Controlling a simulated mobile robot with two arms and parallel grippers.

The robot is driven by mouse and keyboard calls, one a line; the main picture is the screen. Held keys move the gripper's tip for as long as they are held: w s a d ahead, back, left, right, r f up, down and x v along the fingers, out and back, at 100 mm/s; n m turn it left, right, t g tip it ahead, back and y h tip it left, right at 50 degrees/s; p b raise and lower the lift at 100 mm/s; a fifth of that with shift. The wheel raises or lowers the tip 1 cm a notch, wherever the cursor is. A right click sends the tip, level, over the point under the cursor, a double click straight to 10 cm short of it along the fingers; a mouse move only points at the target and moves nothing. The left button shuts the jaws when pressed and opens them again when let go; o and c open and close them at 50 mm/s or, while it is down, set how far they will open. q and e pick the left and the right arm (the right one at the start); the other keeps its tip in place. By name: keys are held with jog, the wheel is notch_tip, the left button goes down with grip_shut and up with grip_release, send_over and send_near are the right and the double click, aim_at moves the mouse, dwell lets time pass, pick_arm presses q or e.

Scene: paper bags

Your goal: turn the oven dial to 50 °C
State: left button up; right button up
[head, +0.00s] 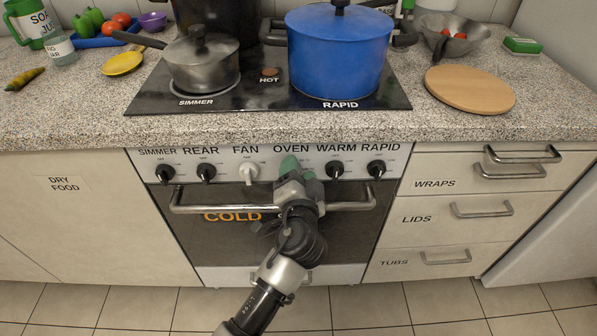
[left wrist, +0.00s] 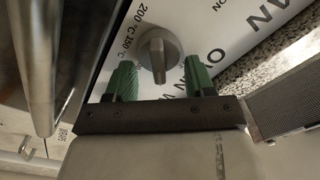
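The oven dial (left wrist: 158,55) is a round grey knob with a raised ridge, on the white panel in the left wrist view. Its ridge points down in that picture, toward my gripper. Printed marks "200 °C" and "150 °C" show to its left; a 50 °C mark cannot be made out. My left gripper (left wrist: 160,80) is open, with one green fingertip on each side of the dial's lower part. I see no clear contact. In the head view my left gripper (head: 298,170) is at the panel below the word OVEN and hides the dial. My right gripper is not in view.
A metal handle bar (head: 205,209) crosses the oven door just below the dials. The white fan dial (head: 249,172) and the black warm dial (head: 334,169) flank my gripper. A blue pot (head: 338,55) and a grey pan (head: 202,65) stand on the hob above.

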pick_arm(q)
jog(key=shift+o, duration=1)
jog(key=s, duration=1)
jog(key=shift+s, duration=0.4)
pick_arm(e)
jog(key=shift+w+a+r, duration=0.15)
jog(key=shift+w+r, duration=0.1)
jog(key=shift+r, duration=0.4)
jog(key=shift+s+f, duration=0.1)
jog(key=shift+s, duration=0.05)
